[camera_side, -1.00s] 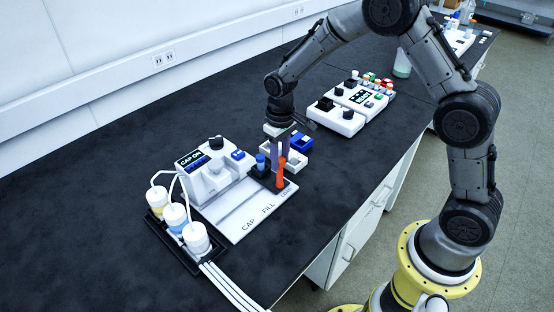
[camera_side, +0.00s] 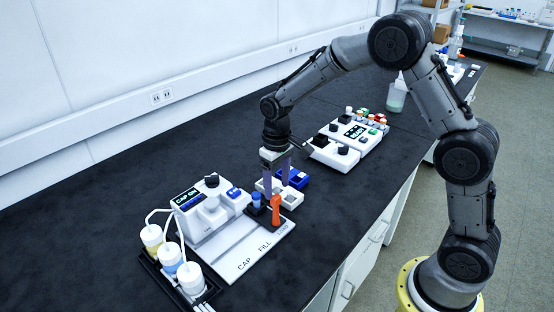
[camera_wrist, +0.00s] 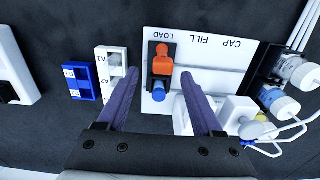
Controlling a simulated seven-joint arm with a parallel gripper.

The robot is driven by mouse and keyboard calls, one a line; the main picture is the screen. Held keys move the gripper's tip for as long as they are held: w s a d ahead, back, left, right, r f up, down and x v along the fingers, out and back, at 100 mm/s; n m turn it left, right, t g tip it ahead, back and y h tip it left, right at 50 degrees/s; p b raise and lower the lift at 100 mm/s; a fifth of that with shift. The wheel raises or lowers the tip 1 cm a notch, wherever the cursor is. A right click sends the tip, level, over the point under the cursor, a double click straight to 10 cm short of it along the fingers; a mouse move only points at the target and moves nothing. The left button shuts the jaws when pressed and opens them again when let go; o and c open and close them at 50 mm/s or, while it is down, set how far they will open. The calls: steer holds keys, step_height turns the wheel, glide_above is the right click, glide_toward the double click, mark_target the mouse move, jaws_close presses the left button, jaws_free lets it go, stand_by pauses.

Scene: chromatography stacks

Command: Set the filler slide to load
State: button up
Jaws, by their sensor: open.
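The filler slide is a small black carriage with an orange handle (camera_side: 276,208) on a white plate (camera_side: 262,236) marked CAP, FILL and LOAD. It stands at the LOAD end of the plate, and a blue-topped vial (camera_side: 256,200) sits beside the handle. In the wrist view the orange handle (camera_wrist: 162,62) is beside the word LOAD, with the blue top (camera_wrist: 159,93) nearer my wrist. My gripper (camera_side: 277,181) is open, its purple fingers above and behind the handle. In the wrist view the gripper (camera_wrist: 161,73) has a finger on either side of the slide, with nothing held.
The white filler unit (camera_side: 209,213) and bottles with tubes (camera_side: 171,258) stand left of the slide. A white rack (camera_side: 291,197) and blue block (camera_side: 293,178) lie close behind my fingers. Another white device (camera_side: 334,155) stands farther back. Bare black bench lies at the left.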

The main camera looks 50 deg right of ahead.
step_height(320, 180, up, 10)
stand_by(0.3)
steer(key=s+r+t, duration=0.4)
steer(key=s+r, duration=0.7)
steer(key=r, duration=0.2)
steer(key=s+f, duration=0.3)
steer(key=s, duration=0.5)
steer(key=s+f+t, duration=0.1)
steer(key=s+f, duration=0.2)
steer(key=s, duration=0.5)
steer(key=shift+d+f+t, duration=0.15)
steer(key=shift+d+t, duration=0.15)
